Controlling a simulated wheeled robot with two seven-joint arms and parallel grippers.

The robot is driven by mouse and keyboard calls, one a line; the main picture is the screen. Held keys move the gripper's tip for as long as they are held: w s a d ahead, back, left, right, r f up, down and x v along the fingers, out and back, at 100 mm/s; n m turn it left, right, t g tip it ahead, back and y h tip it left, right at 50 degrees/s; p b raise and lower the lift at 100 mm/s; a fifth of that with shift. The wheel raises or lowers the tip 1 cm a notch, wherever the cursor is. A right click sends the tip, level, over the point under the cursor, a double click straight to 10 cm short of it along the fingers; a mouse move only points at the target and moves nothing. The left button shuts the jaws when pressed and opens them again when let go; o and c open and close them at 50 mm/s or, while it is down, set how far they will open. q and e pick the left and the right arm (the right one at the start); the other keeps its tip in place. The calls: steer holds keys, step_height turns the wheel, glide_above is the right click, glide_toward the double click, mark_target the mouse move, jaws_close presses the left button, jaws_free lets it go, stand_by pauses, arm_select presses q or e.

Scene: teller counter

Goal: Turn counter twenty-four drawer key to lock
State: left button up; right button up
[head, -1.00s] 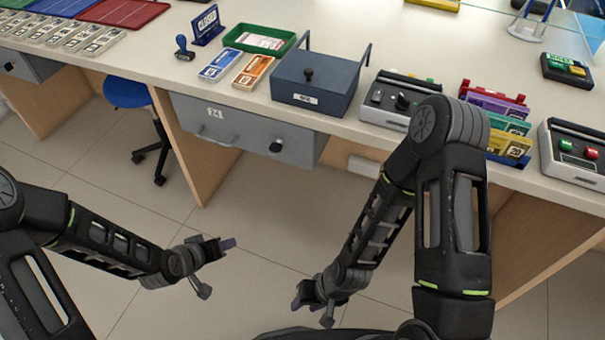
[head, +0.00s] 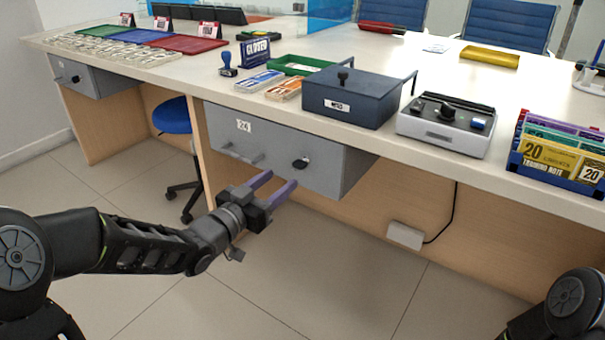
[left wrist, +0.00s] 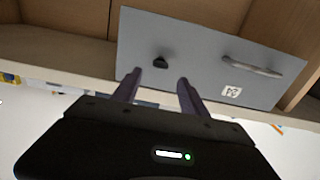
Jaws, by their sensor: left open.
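The grey drawer (head: 270,150) labelled 24 hangs under the counter, closed, with a bar handle (head: 242,154) and a black key (head: 301,163) on its front. My left gripper (head: 279,184) is open and empty, just below and in front of the drawer, its purple fingers pointing at the front near the key. In the left wrist view the drawer front (left wrist: 205,60) appears upside down. There the key (left wrist: 160,62) lies beyond the open fingers (left wrist: 158,80), roughly between them and apart from them. My right gripper is out of view; only part of that arm shows at the lower right.
On the counter (head: 400,150) above stand a dark blue box (head: 350,98), a grey device (head: 446,125) and a note rack (head: 556,160). A blue stool (head: 172,116) stands left of the drawer. Another drawer (head: 88,78) is at far left. The floor below is clear.

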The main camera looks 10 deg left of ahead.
mark_target(296, 167)
arm_select(q)
steer(key=b+x, duration=0.2)
steer(key=x, duration=0.5)
steer(key=shift+f, duration=0.15)
steer(key=shift+w+d, duration=0.1)
steer(key=shift+w, duration=0.25)
steer(key=shift+c, duration=0.3)
jaws_close()
